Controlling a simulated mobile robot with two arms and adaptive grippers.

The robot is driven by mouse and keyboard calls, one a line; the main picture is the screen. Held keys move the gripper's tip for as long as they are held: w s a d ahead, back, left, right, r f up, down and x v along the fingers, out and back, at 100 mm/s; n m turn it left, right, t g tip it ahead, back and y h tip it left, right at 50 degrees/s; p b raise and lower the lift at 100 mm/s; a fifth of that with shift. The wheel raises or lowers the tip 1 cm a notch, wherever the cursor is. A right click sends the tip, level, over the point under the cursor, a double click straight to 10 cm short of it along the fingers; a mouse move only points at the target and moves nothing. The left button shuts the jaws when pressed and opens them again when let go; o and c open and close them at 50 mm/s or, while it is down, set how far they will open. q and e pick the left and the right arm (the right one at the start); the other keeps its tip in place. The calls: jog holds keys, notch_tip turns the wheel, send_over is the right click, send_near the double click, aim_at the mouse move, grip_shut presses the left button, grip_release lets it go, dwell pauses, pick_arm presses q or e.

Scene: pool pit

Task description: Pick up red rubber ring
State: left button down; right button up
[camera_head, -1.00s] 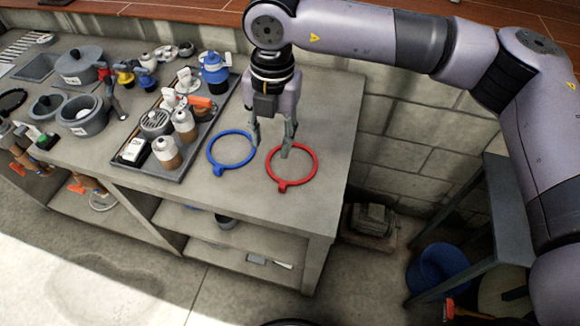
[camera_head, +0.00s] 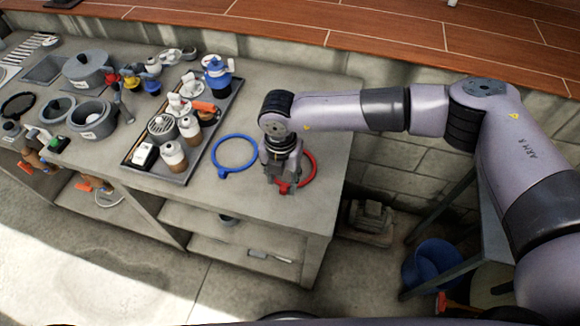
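The red rubber ring (camera_head: 311,168) lies flat on the grey workbench near its right end. My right gripper (camera_head: 283,184) is low over the ring's left side, pointing down. The gripper and wrist hide the ring's left part, and the fingertips are hard to make out, so I cannot tell whether they touch or hold the ring. My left gripper does not show.
A blue ring (camera_head: 236,151) lies on the bench just left of the gripper. A dark tray (camera_head: 178,176) with bottles and fittings is further left, near several grey pots (camera_head: 88,118). The bench's front right corner is clear.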

aim_at(283, 188)
jog(key=shift+f+p, duration=0.45)
jog(key=shift+f, duration=1.15)
grip_shut()
